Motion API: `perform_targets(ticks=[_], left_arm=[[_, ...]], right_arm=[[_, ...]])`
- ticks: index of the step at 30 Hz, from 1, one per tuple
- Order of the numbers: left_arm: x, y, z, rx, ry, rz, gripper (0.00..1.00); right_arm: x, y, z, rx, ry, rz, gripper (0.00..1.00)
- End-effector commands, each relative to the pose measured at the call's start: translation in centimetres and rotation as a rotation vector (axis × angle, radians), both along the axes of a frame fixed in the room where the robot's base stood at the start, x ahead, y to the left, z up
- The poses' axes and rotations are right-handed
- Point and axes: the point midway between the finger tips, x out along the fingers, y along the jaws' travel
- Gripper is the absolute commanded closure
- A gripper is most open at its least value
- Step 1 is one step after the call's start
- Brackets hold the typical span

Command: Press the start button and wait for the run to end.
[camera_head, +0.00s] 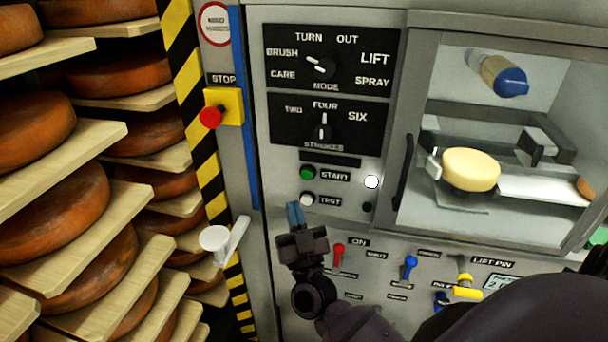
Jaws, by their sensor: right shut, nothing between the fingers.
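The green start button (307,173) sits on the machine's panel beside its START label. My right gripper (294,208) is shut with blue fingertips pointing up, just below and left of the white TEST button (306,199). Nothing shows between its fingers. Whether the tips touch the panel cannot be told. A round white lamp (371,182) is to the right of the buttons. Behind the window, a pale cheese wheel (470,169) sits in the machine, with a blue-ended cylinder (503,76) above it. My left gripper is not in view.
A red stop button (211,117) on a yellow box is left of the panel. The mode knob (321,68) and strokes knob (323,132) are above. A white lever (217,239), red switch (338,254) and blue switch (410,266) are lower. Shelves of orange cheese wheels (57,205) stand left.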

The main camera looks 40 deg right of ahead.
Motion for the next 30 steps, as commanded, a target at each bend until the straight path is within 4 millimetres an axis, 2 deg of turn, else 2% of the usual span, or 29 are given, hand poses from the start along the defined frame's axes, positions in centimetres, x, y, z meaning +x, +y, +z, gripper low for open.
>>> perform_targets(ticks=[8,23,30], left_arm=[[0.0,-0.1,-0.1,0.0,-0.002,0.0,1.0],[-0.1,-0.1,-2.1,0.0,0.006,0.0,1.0],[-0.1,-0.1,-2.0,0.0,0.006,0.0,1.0]], right_arm=[[0.4,-0.5,-0.1,-0.001,0.0,0.0,1.0],[4.1,-4.7,-0.2,-0.003,0.001,0.0,1.0],[5.3,-6.2,0.0,-0.001,0.0,0.0,1.0]])
